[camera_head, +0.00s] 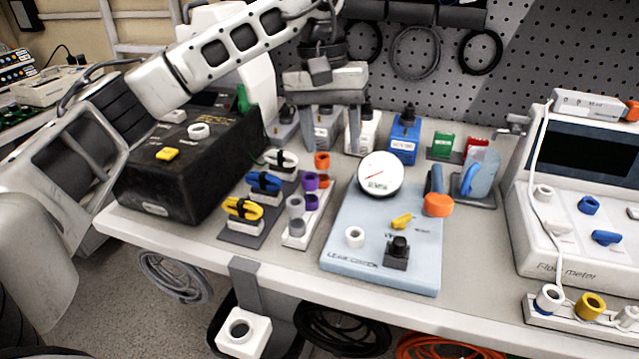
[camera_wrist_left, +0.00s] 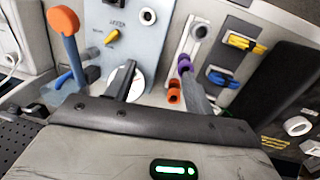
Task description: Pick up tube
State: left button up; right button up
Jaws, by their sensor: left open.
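Three coiled tubes sit on a dark rack beside the black box: a white tube (camera_head: 281,159), a blue tube (camera_head: 263,183) and a yellow tube (camera_head: 242,208). The wrist view shows the yellow tube (camera_wrist_left: 244,43) and the blue tube (camera_wrist_left: 222,78) to the right of the fingers; I cannot make out the white one there. My left gripper (camera_head: 331,148) points down, open and empty, behind and right of the white tube. My right gripper is in neither view.
A white strip (camera_head: 295,238) with grey, purple and orange connectors stands right of the tubes. A blue leak-check panel (camera_head: 375,258) with a gauge (camera_head: 381,174) lies right of it. The black box (camera_head: 185,165) stands left. Small blocks line the back; a flow meter (camera_head: 570,240) stands right.

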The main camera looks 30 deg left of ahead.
pick_arm(q)
notch_tip(320, 180, up, 2)
jog(key=r+y, duration=0.1)
jog(key=y, duration=0.1)
send_over(310, 189)
jog(key=w, duration=0.1)
jog(key=f, duration=1)
jog(key=shift+a+f+p, duration=0.1)
jog(key=shift+a+p, duration=0.15)
jog(key=shift+p, duration=0.1)
jog(key=shift+w+a+f+p, duration=0.1)
jog(key=shift+f+p, duration=0.5)
jog(key=shift+f, duration=2.25)
jog(key=c, duration=1)
